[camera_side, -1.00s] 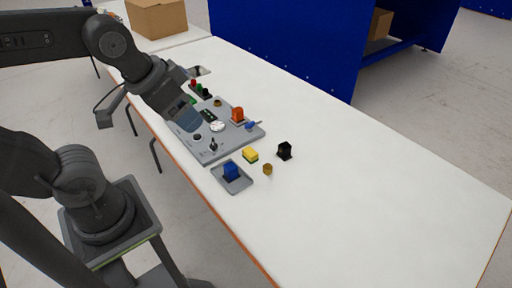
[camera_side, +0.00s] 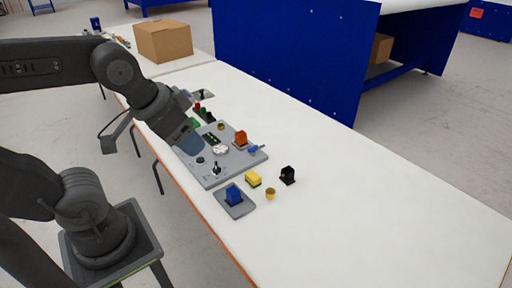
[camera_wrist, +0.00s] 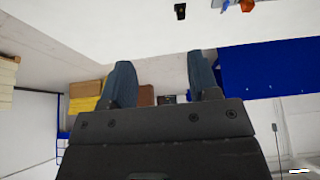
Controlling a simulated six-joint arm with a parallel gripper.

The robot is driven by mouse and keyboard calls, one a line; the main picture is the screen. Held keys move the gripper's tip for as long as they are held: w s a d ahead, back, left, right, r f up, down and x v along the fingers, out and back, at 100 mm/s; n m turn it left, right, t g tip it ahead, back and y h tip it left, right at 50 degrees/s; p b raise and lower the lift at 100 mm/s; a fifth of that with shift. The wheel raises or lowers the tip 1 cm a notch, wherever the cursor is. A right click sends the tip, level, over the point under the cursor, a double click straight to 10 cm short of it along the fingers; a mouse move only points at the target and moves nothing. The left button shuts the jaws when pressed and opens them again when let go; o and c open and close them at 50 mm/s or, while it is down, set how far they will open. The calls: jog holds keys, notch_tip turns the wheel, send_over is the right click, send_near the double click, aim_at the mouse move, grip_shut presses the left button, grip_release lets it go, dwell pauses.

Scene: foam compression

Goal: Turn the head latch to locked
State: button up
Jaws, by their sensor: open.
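A grey panel (camera_side: 225,167) lies on the white table with several controls on it. A blue lever (camera_side: 256,149) sits at its right edge, beside an orange block (camera_side: 240,138); which part is the head latch, and its setting, I cannot tell. A white round dial (camera_side: 220,150) and a small upright toggle (camera_side: 216,169) are also on the panel. My gripper (camera_side: 190,146) is over the panel's left side, apart from the blue lever. In the wrist view my gripper (camera_wrist: 162,75) has its two fingers wide apart with nothing between them.
A blue block (camera_side: 234,194) sits in a grey tray (camera_side: 239,209) in front of the panel. A yellow block (camera_side: 253,179), a brass cylinder (camera_side: 270,194) and a black block (camera_side: 288,175) stand nearby. A cardboard box (camera_side: 163,41) is farther back. The table's right side is clear.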

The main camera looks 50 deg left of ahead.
jog(key=shift+g, duration=0.8)
jog(key=w+a, duration=0.1)
jog(key=w, duration=0.2)
jog(key=w+a+r, duration=0.1)
jog(key=w, duration=0.2)
jog(key=w+a+r, duration=0.1)
jog(key=w, duration=0.3)
jog(key=shift+a+r, duration=0.1)
jog(key=shift+a, duration=0.05)
jog(key=c, duration=0.3)
jog(key=g, duration=0.4)
send_over(253, 147)
notch_tip(253, 147, down, 20)
jog(key=shift+c, duration=0.2)
notch_tip(253, 147, down, 13)
jog(key=shift+a+f, duration=0.1)
grip_shut()
